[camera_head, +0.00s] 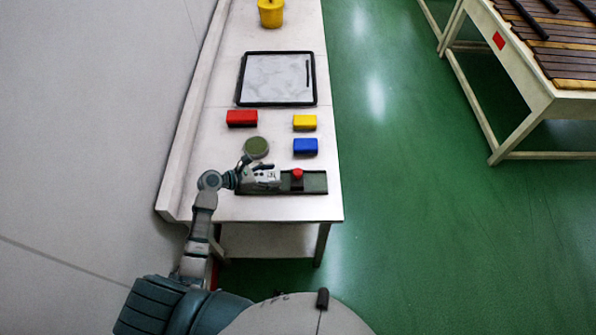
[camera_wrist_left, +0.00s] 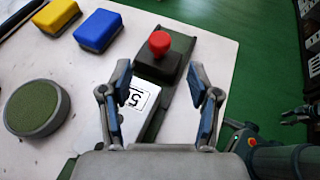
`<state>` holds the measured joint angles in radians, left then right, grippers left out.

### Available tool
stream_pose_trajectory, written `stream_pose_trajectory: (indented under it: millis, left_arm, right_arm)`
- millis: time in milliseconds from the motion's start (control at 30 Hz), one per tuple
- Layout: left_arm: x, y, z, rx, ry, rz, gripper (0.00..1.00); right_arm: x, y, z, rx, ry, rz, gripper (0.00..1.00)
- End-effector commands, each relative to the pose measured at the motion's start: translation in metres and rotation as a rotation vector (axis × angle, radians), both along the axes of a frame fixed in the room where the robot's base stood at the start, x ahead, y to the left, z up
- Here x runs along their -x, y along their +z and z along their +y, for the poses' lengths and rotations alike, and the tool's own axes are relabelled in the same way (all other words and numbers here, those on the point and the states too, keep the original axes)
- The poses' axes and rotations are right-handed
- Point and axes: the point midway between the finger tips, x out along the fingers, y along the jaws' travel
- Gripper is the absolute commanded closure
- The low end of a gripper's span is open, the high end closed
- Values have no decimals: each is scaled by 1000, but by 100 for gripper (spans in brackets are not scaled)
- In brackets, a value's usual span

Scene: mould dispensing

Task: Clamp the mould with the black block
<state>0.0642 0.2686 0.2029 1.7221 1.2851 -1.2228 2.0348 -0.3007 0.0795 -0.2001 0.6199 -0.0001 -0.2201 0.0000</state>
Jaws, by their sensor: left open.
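The black block (camera_head: 297,185) with a red knob (camera_head: 297,173) on top sits on a dark green base (camera_head: 317,182) at the table's near end. It also shows in the left wrist view (camera_wrist_left: 158,68). The mould (camera_head: 267,176), a pale piece with a black number on a white label, lies on the base left of the block; in the left wrist view (camera_wrist_left: 140,98) it is between my fingers. My left gripper (camera_head: 248,171) is open, with its fingers apart on either side of the mould. A dark gripper at the wrist view's right edge, apparently my right (camera_wrist_left: 295,115), is too unclear to read.
A green round disc (camera_head: 256,146), a blue block (camera_head: 305,146), a yellow block (camera_head: 304,122) and a red block (camera_head: 241,118) lie beyond the base. A black-framed tray (camera_head: 278,105) and a yellow bucket (camera_head: 270,14) stand farther back. A wall runs along the left.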

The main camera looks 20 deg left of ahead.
Motion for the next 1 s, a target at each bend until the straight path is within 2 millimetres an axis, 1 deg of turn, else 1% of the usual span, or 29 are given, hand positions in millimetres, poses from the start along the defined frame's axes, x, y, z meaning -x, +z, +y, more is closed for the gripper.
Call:
stream_pose_trajectory:
  millis: [33, 200, 400, 600, 867, 900, 967, 1000]
  left_arm:
    - [-8, -4, -9, 5, 0, 0, 38]
    - [-30, -20, -38, 3, -1, -1, 38]
    - [-51, -34, -63, 2, 0, -1, 38]
    - [-60, -41, -75, -1, -1, 1, 38]
    - [-61, -41, -76, -1, 0, -1, 38]
    - [-61, -41, -76, -1, 0, -1, 41]
    - [-61, -41, -76, -1, 0, -1, 56]
    - [-61, -41, -76, -1, 0, -1, 66]
  right_arm:
    - [0, 0, 0, 0, 0, 0, 60]
    - [0, 1, 0, 0, 0, 0, 60]
    - [-1, 0, 0, 0, 0, -1, 60]
    - [-1, -1, 0, 0, 0, -1, 60]
    - [-1, -1, 0, 1, 0, -1, 60]
    - [-1, -1, 0, 1, 0, -1, 60]
    - [-1, -1, 0, 1, 0, -1, 60]
    - [-1, -1, 0, 1, 0, -1, 60]
